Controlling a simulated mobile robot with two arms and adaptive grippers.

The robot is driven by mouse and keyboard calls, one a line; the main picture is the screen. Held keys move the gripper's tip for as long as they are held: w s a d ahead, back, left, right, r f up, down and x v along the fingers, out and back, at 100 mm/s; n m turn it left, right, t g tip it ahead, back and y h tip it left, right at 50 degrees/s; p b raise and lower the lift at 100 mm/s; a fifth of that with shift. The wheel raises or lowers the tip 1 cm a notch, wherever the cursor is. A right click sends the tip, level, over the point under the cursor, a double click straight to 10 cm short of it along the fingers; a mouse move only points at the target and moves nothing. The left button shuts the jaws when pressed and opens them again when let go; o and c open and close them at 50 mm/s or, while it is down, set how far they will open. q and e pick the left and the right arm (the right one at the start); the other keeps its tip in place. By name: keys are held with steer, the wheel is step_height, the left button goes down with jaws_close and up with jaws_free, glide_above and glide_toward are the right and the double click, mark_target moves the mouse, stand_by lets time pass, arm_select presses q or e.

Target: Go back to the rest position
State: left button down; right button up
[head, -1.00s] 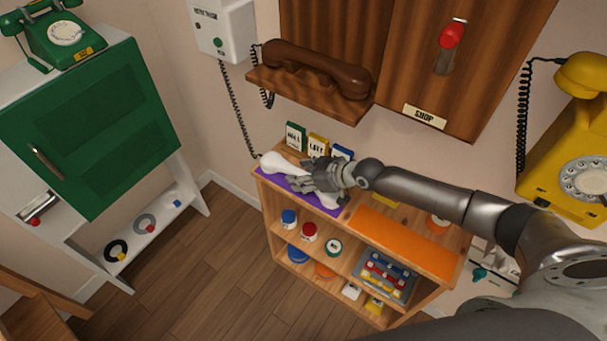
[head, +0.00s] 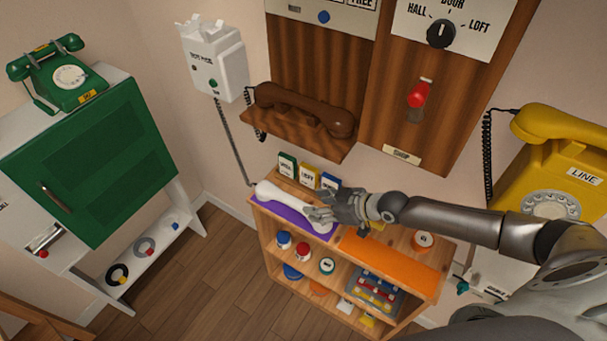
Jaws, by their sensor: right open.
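My right gripper (head: 322,213) comes in from the right over the top of the wooden shelf unit (head: 262,231). It is open, with its fingertips close to the right end of a white handset (head: 284,200). The handset lies on a purple mat (head: 278,216) on the shelf top. I cannot tell whether the fingers touch it. My left gripper is not in view.
A brown handset (head: 305,108) rests on a wooden wall ledge behind the shelf. Small labelled boxes (head: 307,175) stand behind the white handset. An orange mat (head: 390,262) lies below my forearm. A yellow phone (head: 545,170) is at right, a green cabinet (head: 90,170) at left.

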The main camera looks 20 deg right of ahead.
steer(key=s+a+r+g, duration=0.2)
steer(key=s+a+g, duration=0.1)
steer(key=s+a, duration=1.05)
steer(key=s+d+r+m+g+h, duration=0.2)
steer(key=s+d+m+h, duration=0.4)
steer(key=s+d, duration=0.6)
step_height(320, 180, down, 26)
steer(key=s+g, duration=0.1)
steer(key=s+d+f+g, duration=0.1)
steer(key=s+d+f, duration=0.2)
steer(key=s+f, duration=1.2)
steer(key=shift+s+f+n+h, duration=0.3)
steer(key=shift+s+f+n, duration=0.1)
steer(key=shift+s, duration=0.55)
steer(key=shift+o, duration=0.4)
